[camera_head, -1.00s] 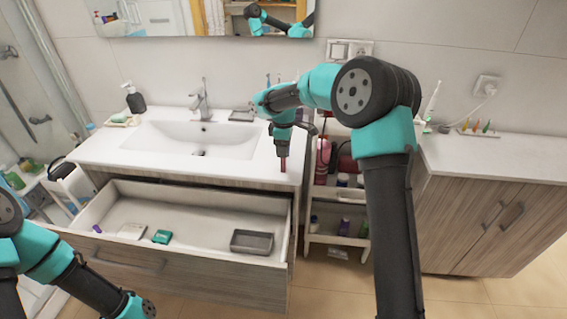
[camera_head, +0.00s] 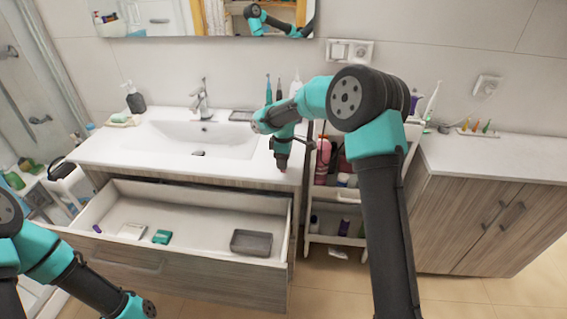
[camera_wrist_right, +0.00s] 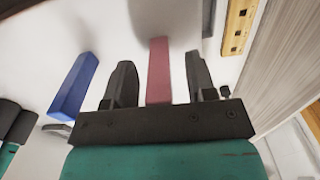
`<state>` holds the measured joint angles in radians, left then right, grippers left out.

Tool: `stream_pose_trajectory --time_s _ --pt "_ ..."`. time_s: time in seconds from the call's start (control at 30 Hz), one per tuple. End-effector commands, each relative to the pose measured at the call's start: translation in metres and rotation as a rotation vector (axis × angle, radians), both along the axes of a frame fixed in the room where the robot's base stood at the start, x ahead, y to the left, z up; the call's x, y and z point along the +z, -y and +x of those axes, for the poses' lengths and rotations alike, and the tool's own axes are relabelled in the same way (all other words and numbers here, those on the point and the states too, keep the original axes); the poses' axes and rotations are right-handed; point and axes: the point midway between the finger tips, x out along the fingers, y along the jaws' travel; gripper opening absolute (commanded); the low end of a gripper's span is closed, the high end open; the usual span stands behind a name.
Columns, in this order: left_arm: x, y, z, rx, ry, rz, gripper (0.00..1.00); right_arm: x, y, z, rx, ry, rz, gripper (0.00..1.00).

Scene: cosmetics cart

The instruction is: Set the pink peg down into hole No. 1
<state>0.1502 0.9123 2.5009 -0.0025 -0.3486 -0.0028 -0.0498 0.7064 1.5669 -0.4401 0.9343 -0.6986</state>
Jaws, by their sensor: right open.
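The pink peg (camera_wrist_right: 160,70) stands between the two fingers of my right gripper (camera_wrist_right: 161,80) in the right wrist view. The fingers are open, with a gap on each side of the peg. In the head view my right gripper (camera_head: 282,160) points down at the right front end of the sink counter and mostly hides the peg. A wooden strip (camera_wrist_right: 239,30) with dark square holes shows at the upper right of the wrist view, apart from the peg; I cannot read any hole number. Only part of my left arm shows, without its gripper.
A blue peg (camera_wrist_right: 72,88) is left of my right gripper in the wrist view. The drawer (camera_head: 125,205) below the counter is open. A bottle cart (camera_head: 335,210) stands right of it. A strip with coloured pegs (camera_head: 477,131) lies on the right counter.

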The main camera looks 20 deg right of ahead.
Motion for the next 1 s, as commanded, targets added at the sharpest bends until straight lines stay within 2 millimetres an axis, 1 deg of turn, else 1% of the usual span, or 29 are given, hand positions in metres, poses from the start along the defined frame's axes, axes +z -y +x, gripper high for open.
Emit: stream_pose_trajectory --time_s 0.33,0.87,1.0 --pt "0.0000 0.0000 0.0000 0.000 0.000 0.000 0.41 0.0003 0.0000 0.0000 0.000 0.000 0.000 0.51" --pt "0.0000 0.0000 0.0000 0.000 0.000 0.000 0.41 0.0003 -0.0001 -0.0001 0.000 -0.001 0.001 0.00" --pt "0.0000 0.0000 0.0000 0.000 0.000 0.000 0.41 0.0004 0.0000 0.0000 0.000 0.000 0.000 0.00"
